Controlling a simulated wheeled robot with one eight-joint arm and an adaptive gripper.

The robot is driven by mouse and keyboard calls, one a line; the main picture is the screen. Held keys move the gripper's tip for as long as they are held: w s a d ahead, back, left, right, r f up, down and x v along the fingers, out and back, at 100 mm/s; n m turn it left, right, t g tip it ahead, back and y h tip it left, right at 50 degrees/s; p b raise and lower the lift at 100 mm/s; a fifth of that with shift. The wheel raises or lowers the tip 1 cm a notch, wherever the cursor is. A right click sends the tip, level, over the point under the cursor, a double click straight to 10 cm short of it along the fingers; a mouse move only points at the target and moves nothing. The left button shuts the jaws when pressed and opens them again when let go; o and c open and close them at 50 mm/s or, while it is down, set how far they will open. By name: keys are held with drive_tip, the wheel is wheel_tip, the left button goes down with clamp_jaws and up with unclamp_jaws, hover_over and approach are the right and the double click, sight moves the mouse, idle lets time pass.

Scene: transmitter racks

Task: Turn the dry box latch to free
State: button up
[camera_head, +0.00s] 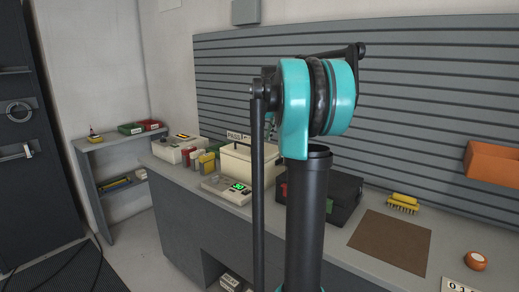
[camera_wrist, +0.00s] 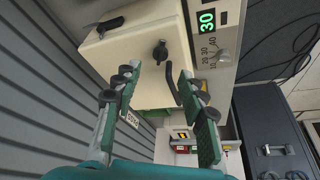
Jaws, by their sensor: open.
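The dry box looks to be the cream box (camera_head: 251,166) on the bench, partly hidden by my arm in the head view. In the wrist view the cream box (camera_wrist: 137,57) fills the upper middle. A small black turn-knob (camera_wrist: 160,50) on its face, which looks like the latch, lies just beyond my fingertips. A curved black handle (camera_wrist: 173,84) is beside the right finger, and a black lever (camera_wrist: 110,25) is at the upper left. My gripper (camera_wrist: 158,72) is open and empty, its fingers spread either side of the knob's line. I cannot tell whether they touch the box.
A control unit with a green "30" display (camera_wrist: 207,22) and a dial (camera_wrist: 221,56) sits beside the box. A dark case (camera_head: 346,196) is to the right. A brown mat (camera_head: 391,242) lies clear on the bench.

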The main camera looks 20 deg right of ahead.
sight(259, 150)
drive_tip(key=x, duration=0.7)
drive_tip(key=shift+f, duration=0.1)
drive_tip(key=shift+c, duration=0.4)
clamp_jaws()
